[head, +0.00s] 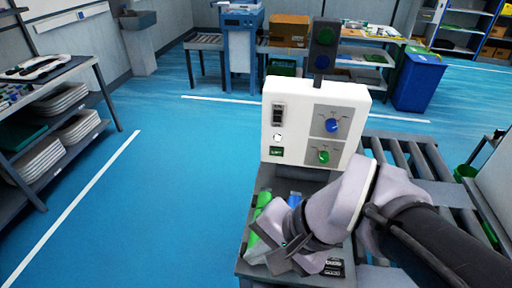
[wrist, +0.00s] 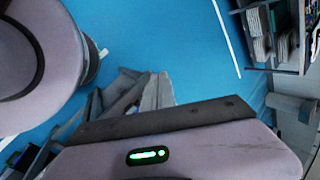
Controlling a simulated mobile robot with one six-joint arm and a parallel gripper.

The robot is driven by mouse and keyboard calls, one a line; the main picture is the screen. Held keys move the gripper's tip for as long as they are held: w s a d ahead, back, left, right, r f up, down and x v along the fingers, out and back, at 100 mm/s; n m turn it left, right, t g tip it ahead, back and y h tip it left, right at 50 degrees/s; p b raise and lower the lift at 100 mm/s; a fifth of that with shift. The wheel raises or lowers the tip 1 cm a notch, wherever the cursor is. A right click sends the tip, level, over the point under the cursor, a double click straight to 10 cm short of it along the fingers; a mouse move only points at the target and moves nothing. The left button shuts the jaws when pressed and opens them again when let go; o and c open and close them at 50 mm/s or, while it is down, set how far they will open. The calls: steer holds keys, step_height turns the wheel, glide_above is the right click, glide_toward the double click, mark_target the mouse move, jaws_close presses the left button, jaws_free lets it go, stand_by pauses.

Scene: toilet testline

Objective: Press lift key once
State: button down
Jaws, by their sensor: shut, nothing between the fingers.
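A white control box (head: 300,112) stands upright in the middle of the head view. Its front has a dark rocker switch (head: 278,115), a small white round button (head: 277,138), a small green display (head: 276,151), a blue knob (head: 331,125) and a green knob (head: 323,156). No label reading "lift" is legible, so I cannot tell which control is the lift key. My gripper (head: 276,262) is shut and empty, low in front of the box and apart from it. In the wrist view, its grey fingers show near the middle, with no control in sight.
A green bottle-like item (head: 262,204) and a blue one (head: 295,199) lie in the grey tray below the box, partly behind my arm. A roller conveyor (head: 408,160) runs right of the box. A dark signal lamp (head: 324,46) rises behind it.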

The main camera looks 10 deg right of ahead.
mark_target(277, 152)
steer(key=w+a+m+t+y+p, duration=0.1)
steer(key=w+a+m+y, duration=0.1)
steer(key=w+m+y, duration=0.35)
steer(key=w+a+m+t+y, duration=0.1)
steer(key=w+a+m+y, duration=0.2)
steer(key=w+m, duration=0.5)
steer(key=w+d+f+m+t+h+p, duration=0.1)
steer(key=w+d+f+m+t+h, duration=0.5)
steer(key=m, duration=1)
steer(key=w+d+f+t, duration=0.3)
steer(key=w+d+f, duration=0.3)
steer(key=w+d, duration=0.1)
steer(key=shift+w+d+f+t, duration=0.15)
steer(key=shift+w+d+t, duration=0.2)
steer(key=shift+d, duration=0.45)
steer(key=w+d+p, duration=0.2)
steer(key=w, duration=0.6)
steer(key=shift+d, duration=0.35)
steer(key=shift+w, duration=0.15)
steer(key=shift+w+d, duration=0.15)
steer(key=shift+w, duration=0.2)
